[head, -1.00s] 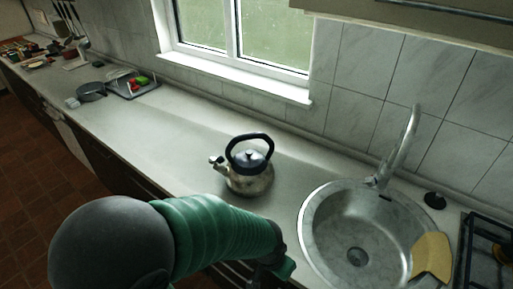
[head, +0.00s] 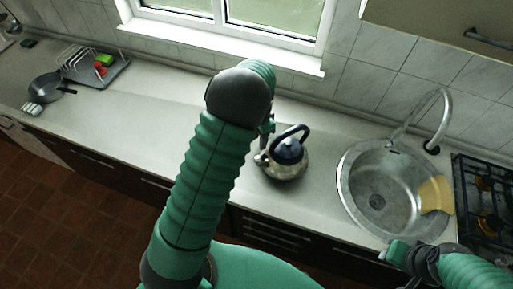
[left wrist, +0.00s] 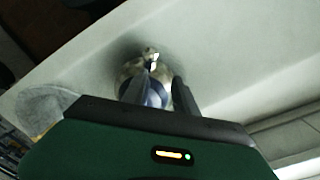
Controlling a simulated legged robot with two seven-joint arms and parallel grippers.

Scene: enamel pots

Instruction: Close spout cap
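A metal kettle (head: 287,168) with a dark blue lid and a dark arched handle stands upright on the counter. Its short spout (head: 261,158) points left; whether the cap on it is up or down is too small to tell. My left gripper (head: 268,128) hangs just behind and above the spout, partly hidden by my arm. In the left wrist view the two dark fingers (left wrist: 162,76) are apart and empty, with the kettle (left wrist: 132,72) and spout (left wrist: 152,56) beyond them. My right gripper (head: 396,252) is at the counter's front edge, below the sink; its opening is unclear.
A round sink (head: 352,205) with a tall tap (head: 436,115) and a yellow cloth (head: 436,195) is right of the kettle, then a gas stove (head: 485,190). A dish rack (head: 95,65) and a pan (head: 46,87) are far left.

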